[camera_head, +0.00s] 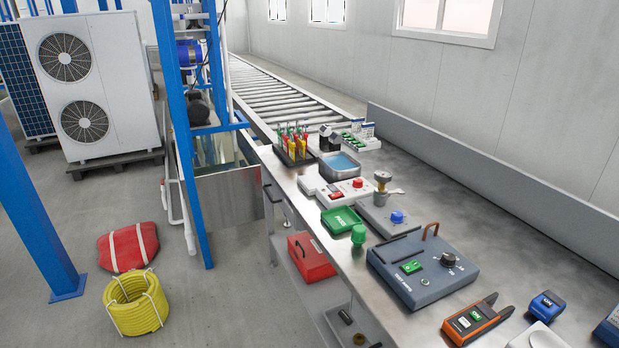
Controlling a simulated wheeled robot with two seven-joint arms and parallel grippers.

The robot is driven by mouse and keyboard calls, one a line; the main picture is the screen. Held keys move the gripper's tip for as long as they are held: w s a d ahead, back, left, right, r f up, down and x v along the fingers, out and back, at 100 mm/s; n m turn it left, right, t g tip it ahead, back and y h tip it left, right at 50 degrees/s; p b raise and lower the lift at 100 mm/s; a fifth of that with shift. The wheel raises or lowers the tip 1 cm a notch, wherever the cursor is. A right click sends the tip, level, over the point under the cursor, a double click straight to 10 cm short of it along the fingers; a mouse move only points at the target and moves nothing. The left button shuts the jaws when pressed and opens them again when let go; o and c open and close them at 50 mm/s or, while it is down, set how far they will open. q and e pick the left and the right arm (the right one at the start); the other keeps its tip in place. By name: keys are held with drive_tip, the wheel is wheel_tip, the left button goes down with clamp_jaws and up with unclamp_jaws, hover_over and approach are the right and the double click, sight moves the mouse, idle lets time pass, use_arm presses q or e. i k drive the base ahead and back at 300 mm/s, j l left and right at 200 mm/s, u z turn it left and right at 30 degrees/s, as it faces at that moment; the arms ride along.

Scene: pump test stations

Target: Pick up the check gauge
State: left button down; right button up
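No thing in the camera_head view shows clearly as the check gauge. A small upright fitting with a round grey head and brass-coloured stem (381,186) stands at the grey plate with the blue knob (397,217); its face is too small to read, and I cannot tell if it is the gauge. A black and grey device (329,138) stands behind the metal basin, also too small to identify. Neither of my grippers is in view.
The steel bench (440,165) holds a blue-grey test box (410,283), an orange handheld meter (475,322), a green tray (341,220) and a water basin (340,168). A red box (311,257) sits on the lower shelf. Yellow hose (136,302) lies on the floor.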

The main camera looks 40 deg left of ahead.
sight(381, 190)
drive_tip(key=u, duration=0.7)
drive_tip(key=j, duration=0.2)
drive_tip(key=i+z, duration=0.05)
